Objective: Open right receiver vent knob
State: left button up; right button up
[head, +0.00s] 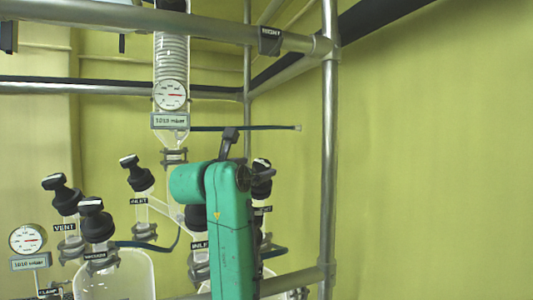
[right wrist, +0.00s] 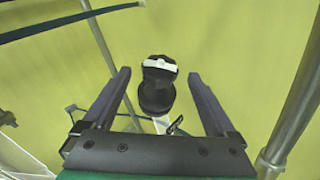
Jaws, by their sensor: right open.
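The right receiver vent knob (head: 261,164) is a black knob on an angled glass neck, right of my green forearm in the head view. A label partly hidden behind my arm sits below it. In the right wrist view the knob (right wrist: 157,92) shows a white bar lying across its top. My right gripper (right wrist: 159,73) is open, with one dark finger on each side of the knob and visible gaps to both. In the head view my forearm hides most of the right gripper. My left gripper is not in view.
Other black knobs stand left of my arm: a vent knob (head: 61,196) and an inlet knob (head: 137,174). A glass condenser column (head: 172,60) with a gauge hangs above. A metal frame post (head: 329,160) rises on the right, also close in the right wrist view (right wrist: 292,105).

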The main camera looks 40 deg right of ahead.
aim_at(261, 162)
jog(key=p+x, duration=0.2)
jog(key=x, duration=0.5)
jog(key=shift+r+p, duration=0.15)
jog(key=shift+p, duration=0.25)
jog(key=shift+d, duration=0.15)
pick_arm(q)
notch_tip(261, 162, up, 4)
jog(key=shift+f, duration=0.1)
